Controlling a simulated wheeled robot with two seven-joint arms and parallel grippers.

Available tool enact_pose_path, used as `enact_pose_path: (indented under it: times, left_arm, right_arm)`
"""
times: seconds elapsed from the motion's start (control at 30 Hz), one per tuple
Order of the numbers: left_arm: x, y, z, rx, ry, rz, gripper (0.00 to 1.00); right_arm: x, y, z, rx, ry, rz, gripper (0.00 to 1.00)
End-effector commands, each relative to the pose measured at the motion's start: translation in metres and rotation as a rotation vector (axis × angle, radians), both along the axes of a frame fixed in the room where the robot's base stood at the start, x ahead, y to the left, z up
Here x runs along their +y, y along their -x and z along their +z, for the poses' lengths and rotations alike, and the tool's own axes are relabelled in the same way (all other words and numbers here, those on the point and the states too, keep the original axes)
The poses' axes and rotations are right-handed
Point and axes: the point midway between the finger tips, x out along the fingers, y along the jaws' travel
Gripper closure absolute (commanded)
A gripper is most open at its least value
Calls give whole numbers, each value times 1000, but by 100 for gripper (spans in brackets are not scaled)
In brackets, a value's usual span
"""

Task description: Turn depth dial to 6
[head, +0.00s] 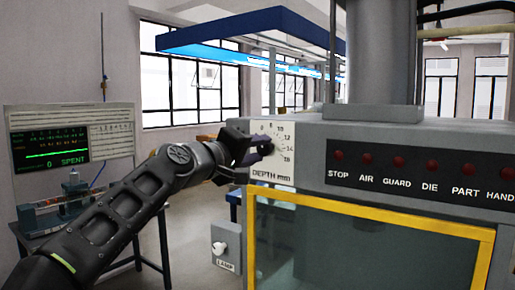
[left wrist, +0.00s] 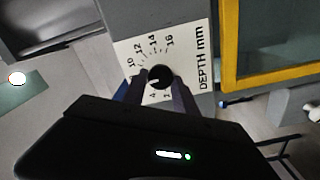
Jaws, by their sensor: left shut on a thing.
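The depth dial plate (head: 273,177) is a white panel marked "DEPTH mm" on the grey machine front, with numbers up to 16 around the dial. It also shows in the left wrist view (left wrist: 203,45), turned sideways. My left gripper (head: 258,146) reaches it from the left and is shut on the round black dial knob (left wrist: 160,77), with one finger on each side of it. The gripper hides part of the scale in the head view. I cannot read which number the knob points to. My right gripper is not in view.
A yellow-framed clear guard (head: 370,215) sits below the panel. A row of red lamps (head: 398,162) with labels runs to the right. A lamp switch box (head: 227,246) is below the gripper. A bench with a display screen (head: 50,147) stands at the left.

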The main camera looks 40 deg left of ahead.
Motion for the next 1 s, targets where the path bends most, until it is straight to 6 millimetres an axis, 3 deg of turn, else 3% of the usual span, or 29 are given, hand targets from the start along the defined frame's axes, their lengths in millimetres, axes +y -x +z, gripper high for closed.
enact_pose_path:
  times: [0.5, 1.0]
  left_arm:
    - [1, 1, 0, -9, 397, 2, 100]
    - [2, 1, -1, -12, 474, 2, 100]
  right_arm:
    - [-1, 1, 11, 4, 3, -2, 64]
    - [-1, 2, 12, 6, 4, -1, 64]
